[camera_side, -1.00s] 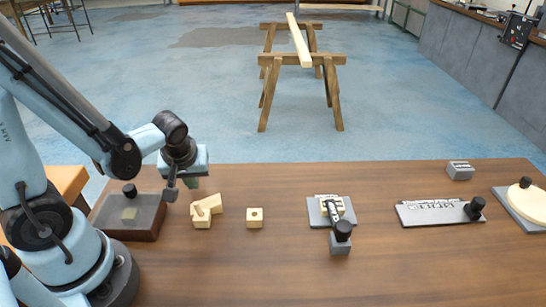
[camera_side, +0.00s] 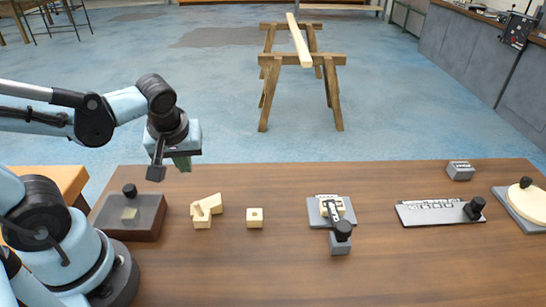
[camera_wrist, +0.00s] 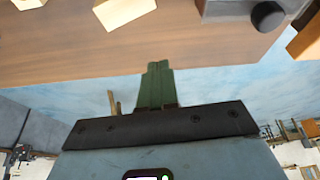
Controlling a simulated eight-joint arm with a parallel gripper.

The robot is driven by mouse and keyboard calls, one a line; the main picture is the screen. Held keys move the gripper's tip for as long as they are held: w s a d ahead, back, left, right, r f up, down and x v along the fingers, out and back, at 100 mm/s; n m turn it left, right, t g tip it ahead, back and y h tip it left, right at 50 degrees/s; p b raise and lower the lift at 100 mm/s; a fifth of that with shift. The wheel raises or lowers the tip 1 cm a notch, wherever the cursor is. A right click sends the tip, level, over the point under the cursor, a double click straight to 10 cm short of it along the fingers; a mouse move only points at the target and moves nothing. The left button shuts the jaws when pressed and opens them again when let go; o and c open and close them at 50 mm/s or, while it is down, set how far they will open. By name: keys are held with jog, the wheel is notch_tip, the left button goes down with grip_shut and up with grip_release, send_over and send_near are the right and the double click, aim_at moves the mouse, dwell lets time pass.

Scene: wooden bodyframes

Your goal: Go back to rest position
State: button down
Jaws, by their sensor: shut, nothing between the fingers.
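My gripper (camera_side: 182,163) hangs in the air above the back left part of the wooden table (camera_side: 290,265), clear of everything. Its green fingers (camera_wrist: 156,86) show in the wrist view, closed together with nothing between them. The dark box with a black knob (camera_side: 131,214) stands on the table below and to the left of the gripper. Pale wooden blocks (camera_side: 204,210) lie on the table below and to the right of it.
A small wooden cube with a hole (camera_side: 255,218), a grey clamp fixture (camera_side: 340,246), a grey plate with a black knob (camera_side: 437,213), a small grey block (camera_side: 460,170) and a round pale disc (camera_side: 527,202) sit rightward. A sawhorse (camera_side: 303,60) stands on the floor behind.

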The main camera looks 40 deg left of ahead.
jog(key=w+d+r+m+t+h, duration=0.3)
jog(key=d+r+m+t, duration=0.1)
jog(key=m, duration=0.6)
jog(key=shift+w+d+r+t, duration=0.3)
jog(key=shift+w+d+r, duration=0.05)
jog(key=shift+d+r, duration=0.2)
dwell(0.4)
